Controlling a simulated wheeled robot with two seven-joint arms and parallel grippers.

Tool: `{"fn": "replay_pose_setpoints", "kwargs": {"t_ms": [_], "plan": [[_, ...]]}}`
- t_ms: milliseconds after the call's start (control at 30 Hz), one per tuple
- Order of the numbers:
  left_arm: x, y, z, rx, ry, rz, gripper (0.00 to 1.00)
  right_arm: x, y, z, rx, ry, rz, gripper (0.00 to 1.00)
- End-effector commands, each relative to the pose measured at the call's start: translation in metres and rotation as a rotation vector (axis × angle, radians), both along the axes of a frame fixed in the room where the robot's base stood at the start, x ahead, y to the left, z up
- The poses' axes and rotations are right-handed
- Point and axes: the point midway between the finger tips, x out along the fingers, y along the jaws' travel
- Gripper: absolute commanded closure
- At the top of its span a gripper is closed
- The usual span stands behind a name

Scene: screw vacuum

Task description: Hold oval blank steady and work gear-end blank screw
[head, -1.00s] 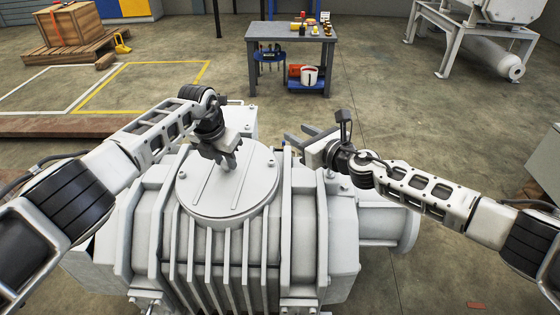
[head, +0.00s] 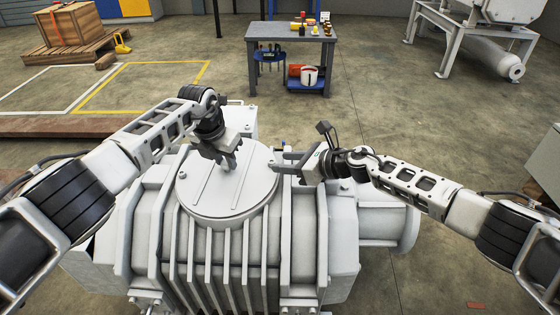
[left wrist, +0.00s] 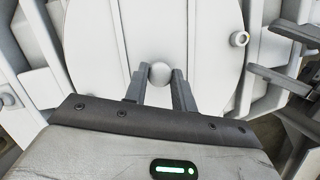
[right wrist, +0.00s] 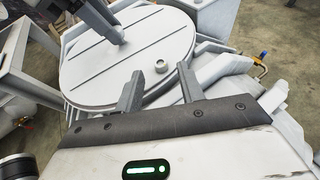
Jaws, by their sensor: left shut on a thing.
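The oval blank (head: 215,190) is a pale grey cover lying flat on top of the large grey pump. My left gripper (head: 230,160) points down at its middle. In the left wrist view its fingers (left wrist: 160,80) are shut on a small round knob (left wrist: 160,72) on the cover. A screw (right wrist: 161,66) with a pale round head stands near the cover's rim; it also shows in the left wrist view (left wrist: 240,39). My right gripper (right wrist: 160,84) is open. Its fingers lie either side of the screw in that view, apparently short of it. In the head view it (head: 277,163) is beside the cover's right edge.
The ribbed pump body (head: 230,260) fills the foreground. A crate (head: 69,24) sits on a pallet at the back left. Open floor lies between.

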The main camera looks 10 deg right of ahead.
Motion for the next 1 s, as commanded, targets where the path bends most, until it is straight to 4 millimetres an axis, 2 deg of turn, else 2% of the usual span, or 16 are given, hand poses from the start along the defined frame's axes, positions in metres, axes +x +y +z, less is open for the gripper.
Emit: {"fn": "replay_pose_setpoints", "kwargs": {"t_ms": [267,567,600,733,1000], "plan": [[0.001,0.0,0.001,-0.001,-0.002,-0.001,1.0,0.013,0.017,-0.008,0.001,-0.001,-0.001,0.61],[0.001,0.0,0.001,0.0,-0.002,-0.001,1.0,0.014,0.018,-0.009,0.0,-0.002,-0.001,0.61],[0.001,0.0,0.001,0.0,-0.002,-0.001,1.0,0.014,0.018,-0.009,0.0,-0.002,-0.001,0.64],[0.001,0.0,0.001,0.0,-0.002,-0.001,1.0,0.014,0.018,-0.009,0.0,-0.002,-0.001,1.0],[0.001,0.0,0.001,0.0,-0.002,-0.001,1.0,0.014,0.018,-0.009,-0.002,0.0,-0.008,1.0]]}}
